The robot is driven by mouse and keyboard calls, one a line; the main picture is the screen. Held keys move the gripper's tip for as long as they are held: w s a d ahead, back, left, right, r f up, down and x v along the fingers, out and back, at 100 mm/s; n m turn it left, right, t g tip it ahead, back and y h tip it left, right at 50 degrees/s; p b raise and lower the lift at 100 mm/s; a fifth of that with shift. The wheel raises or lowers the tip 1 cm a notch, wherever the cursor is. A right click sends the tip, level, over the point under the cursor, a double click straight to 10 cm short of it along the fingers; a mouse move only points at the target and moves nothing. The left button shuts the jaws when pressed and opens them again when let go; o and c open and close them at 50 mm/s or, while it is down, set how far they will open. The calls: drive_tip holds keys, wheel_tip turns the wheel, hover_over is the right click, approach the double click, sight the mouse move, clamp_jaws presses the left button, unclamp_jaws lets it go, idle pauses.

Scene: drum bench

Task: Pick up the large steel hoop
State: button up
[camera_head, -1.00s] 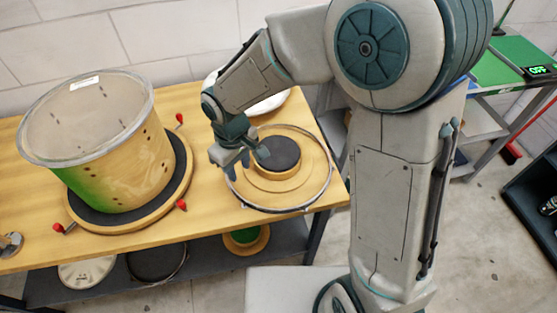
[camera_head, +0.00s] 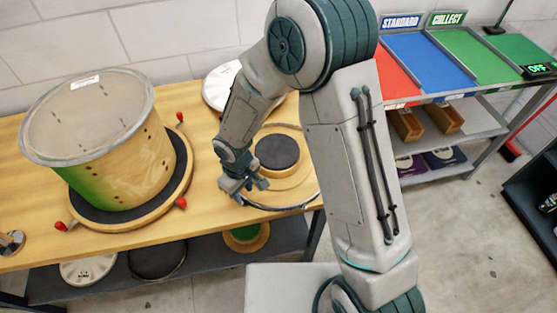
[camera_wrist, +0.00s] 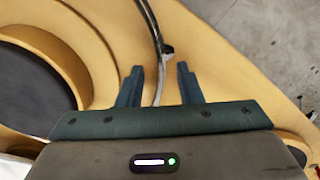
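The large steel hoop (camera_head: 275,208) is a thin metal ring lying around a round wooden stand at the right end of the bench. My gripper (camera_head: 251,190) is low over the hoop's left side in the head view and hides part of it. In the wrist view my gripper (camera_wrist: 160,68) is open, with its two fingers apart. The hoop (camera_wrist: 155,30) runs between them, with a small lug near the fingertips. Neither finger appears to touch it.
A wooden drum shell (camera_head: 115,165) stands on a dark round base with red-handled clamps, left of my gripper. The wooden stand's dark centre pad (camera_head: 277,151) lies inside the hoop. A white round drumhead (camera_head: 222,84) lies behind. Shelves with coloured panels (camera_head: 430,62) stand at right.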

drive_tip(key=shift+f, duration=1.1)
clamp_jaws()
drive_tip(key=shift+r, duration=0.1)
